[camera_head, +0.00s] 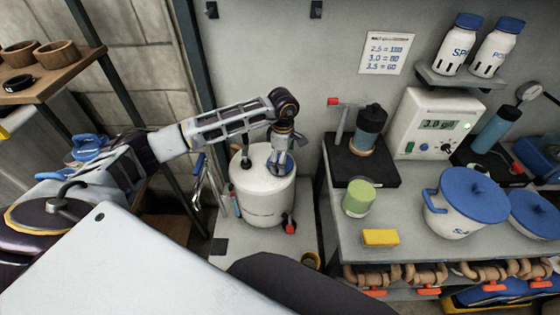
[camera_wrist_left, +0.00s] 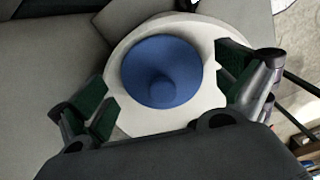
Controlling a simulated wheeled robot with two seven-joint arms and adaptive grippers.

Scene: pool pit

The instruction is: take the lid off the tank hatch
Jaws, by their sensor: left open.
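The white tank (camera_head: 266,203) stands on the grey floor panel against the wall. Its blue lid (camera_head: 289,168) is on the tank's top, partly hidden by my left gripper (camera_head: 281,157). In the left wrist view the lid (camera_wrist_left: 150,58) is a round blue disc with a raised knob (camera_wrist_left: 176,86), seated on the pale tank top (camera_wrist_left: 133,118). My left gripper is open, its dark green pads (camera_wrist_left: 165,95) apart on either side of the lid. No contact with the lid shows. My right gripper is in neither view.
A bench (camera_head: 400,238) on the right holds a blue-lidded white pot (camera_head: 455,218), a green jar (camera_head: 358,198), a yellow block (camera_head: 380,237) and a display box (camera_head: 433,125). A red-handled valve (camera_head: 290,227) sits low on the tank's front. Wooden shelving (camera_head: 62,75) is at far left.

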